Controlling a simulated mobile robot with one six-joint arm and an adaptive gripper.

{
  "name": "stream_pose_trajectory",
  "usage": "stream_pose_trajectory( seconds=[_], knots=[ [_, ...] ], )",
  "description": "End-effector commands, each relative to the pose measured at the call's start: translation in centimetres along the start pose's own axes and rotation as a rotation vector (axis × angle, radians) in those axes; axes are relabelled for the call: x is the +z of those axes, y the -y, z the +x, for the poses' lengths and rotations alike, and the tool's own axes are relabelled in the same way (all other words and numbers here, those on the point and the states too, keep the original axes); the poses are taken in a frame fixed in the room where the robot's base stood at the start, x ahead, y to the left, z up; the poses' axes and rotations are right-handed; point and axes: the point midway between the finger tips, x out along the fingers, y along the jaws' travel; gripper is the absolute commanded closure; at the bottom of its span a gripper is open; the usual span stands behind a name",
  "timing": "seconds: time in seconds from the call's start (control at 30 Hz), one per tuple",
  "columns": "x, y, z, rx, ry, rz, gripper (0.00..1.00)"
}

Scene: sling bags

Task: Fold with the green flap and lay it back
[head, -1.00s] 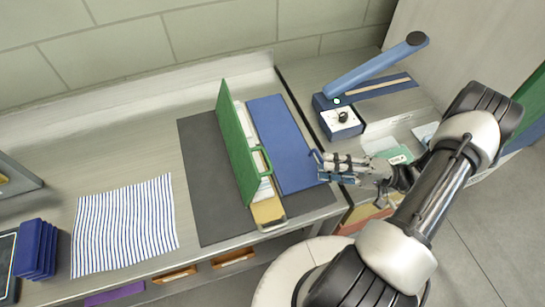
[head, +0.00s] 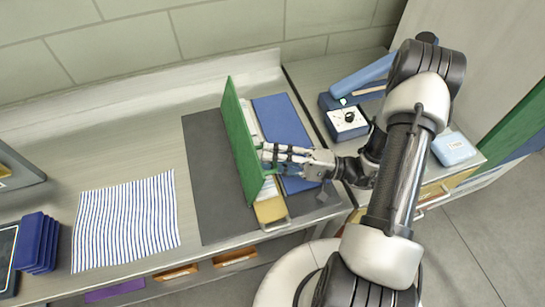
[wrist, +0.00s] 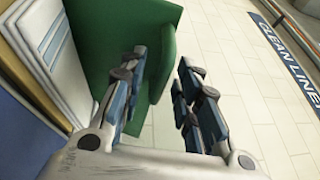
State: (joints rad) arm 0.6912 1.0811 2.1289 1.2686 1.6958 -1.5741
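The green flap (head: 238,140) stands upright on the dark mat, along the left side of white sheets and a blue panel (head: 283,125). My gripper (head: 268,158) is at the right face of the flap, near its front end, and covers the flap's handle in the head view. In the wrist view the green flap (wrist: 115,30) lies ahead, with its rounded edge between my two fingers. My gripper (wrist: 165,90) is open there, with a clear gap between the fingers. I cannot tell whether a finger touches the flap.
A striped cloth (head: 125,222) and a stack of blue pads (head: 37,243) lie to the left. A blue lever press (head: 345,115) stands at the right. A yellow part (head: 270,210) lies at the front of the dark mat (head: 212,180). The counter's front edge is close.

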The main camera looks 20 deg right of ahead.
Motion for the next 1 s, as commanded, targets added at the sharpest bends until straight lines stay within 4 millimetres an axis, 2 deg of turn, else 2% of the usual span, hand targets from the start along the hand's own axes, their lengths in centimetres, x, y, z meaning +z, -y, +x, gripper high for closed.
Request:
stream_pose_trajectory(
  seconds=[0.27,0.73,1.0],
  knots=[
    [0.00,0.01,0.18,0.000,0.000,0.000,0.70],
    [0.00,0.00,0.15,0.000,0.000,0.000,1.00],
    [0.00,0.00,0.15,0.000,0.001,0.000,1.00]
  ],
)
